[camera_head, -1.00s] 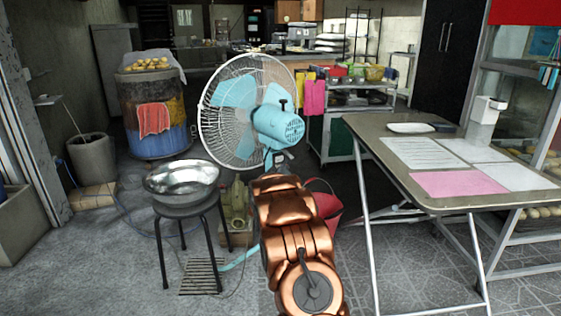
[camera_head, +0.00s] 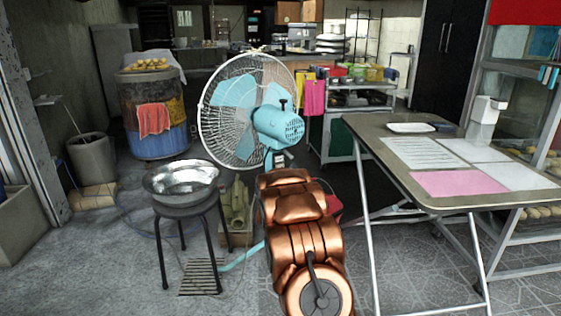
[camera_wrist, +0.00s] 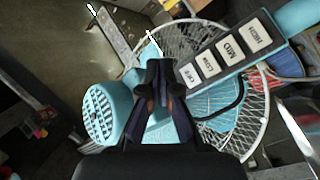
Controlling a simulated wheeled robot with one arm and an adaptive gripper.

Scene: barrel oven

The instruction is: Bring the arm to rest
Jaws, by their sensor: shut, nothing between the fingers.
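My copper-coloured arm (camera_head: 300,235) rises from the bottom of the head view, in front of the fan stand. My gripper (camera_wrist: 167,72) shows in the wrist view with its dark fingers together and nothing between them. It is hidden behind the arm in the head view. The blue fan (camera_head: 277,125) with its white wire cage stands just beyond the arm. In the wrist view, the fan's button panel (camera_wrist: 228,55) with labelled white keys lies right of the fingers, and its blue motor housing (camera_wrist: 104,114) lies left. I cannot tell whether the fingers touch the fan.
A metal bowl (camera_head: 181,182) sits on a dark stool (camera_head: 186,211) left of the arm. A folding table (camera_head: 390,160) with papers stands to the right. A red bucket (camera_head: 333,206) is partly hidden behind the arm. Grey floor (camera_head: 95,262) is open at lower left.

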